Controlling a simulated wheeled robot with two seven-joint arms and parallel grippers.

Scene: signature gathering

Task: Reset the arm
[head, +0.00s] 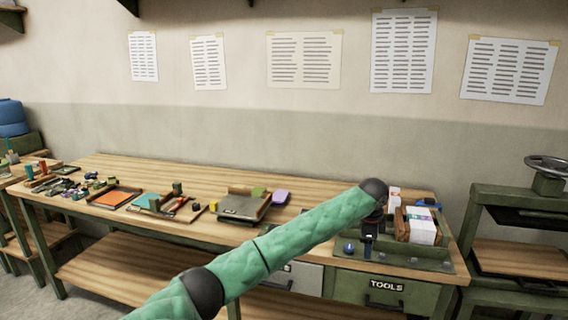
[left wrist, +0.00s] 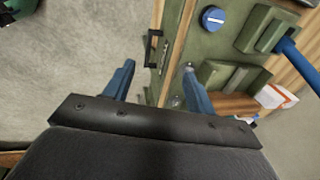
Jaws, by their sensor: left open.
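My left arm, in a green sleeve, reaches across the head view to the right end of the workbench (head: 330,185). My left gripper (head: 369,243) hangs there, dark and small, in front of the green tray (head: 432,258) with white boxes (head: 422,226). In the left wrist view its two blue fingers are spread apart, and the left gripper (left wrist: 157,84) is open with nothing between them. Below the fingers show the bench's front edge and grey floor. My right gripper is in neither view.
A blue knob (left wrist: 213,18) sits on the green tray. A TOOLS drawer (head: 370,288) is under the bench top. A green stand with a handwheel (head: 548,165) is at right. Clipboards and small items, including a grey clipboard (head: 243,207), lie further left.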

